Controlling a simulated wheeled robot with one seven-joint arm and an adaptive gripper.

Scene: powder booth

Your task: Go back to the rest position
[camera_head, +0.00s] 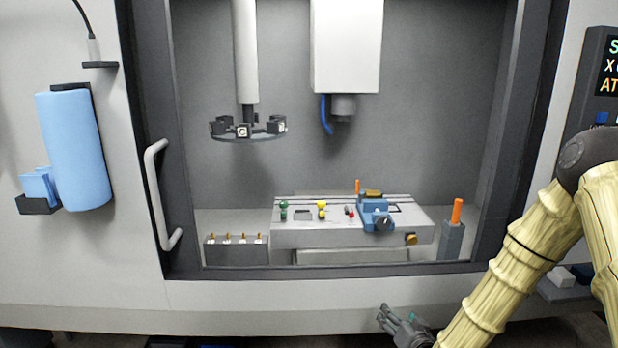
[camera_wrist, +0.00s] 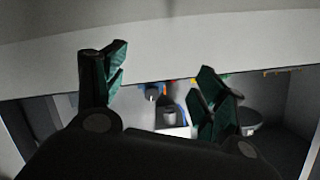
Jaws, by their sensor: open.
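My gripper (camera_head: 398,318) is at the lower right of the head view, at the end of my arm in its pale yellow ribbed cover. It is outside the machine, in front of the white front panel (camera_head: 270,308) below the opening. In the wrist view my gripper (camera_wrist: 160,90) shows two dark fingers with green pads, spread wide apart. Nothing is between them.
Inside the open machine, a grey table (camera_head: 340,235) carries a blue vise (camera_head: 377,214) and small coloured parts. An orange-handled tool stands in a grey holder (camera_head: 453,240). A door handle (camera_head: 160,195) and a blue roll (camera_head: 73,150) are at left.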

